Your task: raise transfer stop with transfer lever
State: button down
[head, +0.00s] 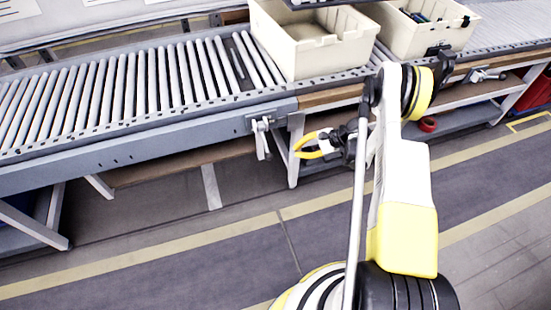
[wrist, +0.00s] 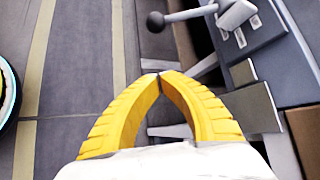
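A grey transfer lever (head: 262,138) hangs on the front rail of the roller conveyor, left of my gripper (head: 299,146). In the wrist view the lever (wrist: 188,16) shows a grey bar with a dark round knob at its end, beyond my fingertips and apart from them. My gripper's two yellow fingers (wrist: 160,76) meet at their tips with nothing visible between them. A dark strip (head: 238,62) lies between the rollers behind the lever; it may be the transfer stop, but I cannot tell its height.
Two cream bins (head: 312,55) and (head: 405,38) stand on the conveyor; the right one holds small dark items. A second lever (head: 487,75) is on the rail farther right. Below, a wooden shelf and support legs (head: 295,165) stand near my gripper. The floor in front is clear.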

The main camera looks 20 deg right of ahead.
aim_at(265, 141)
jog(key=shift+w+a+f, duration=0.1)
jog(key=w+a+f+b, duration=0.1)
jog(key=a+f+b, duration=0.2)
jog(key=a+b, duration=0.2)
jog(key=shift+w+a, duration=0.4)
jog(key=shift+a, duration=1.35)
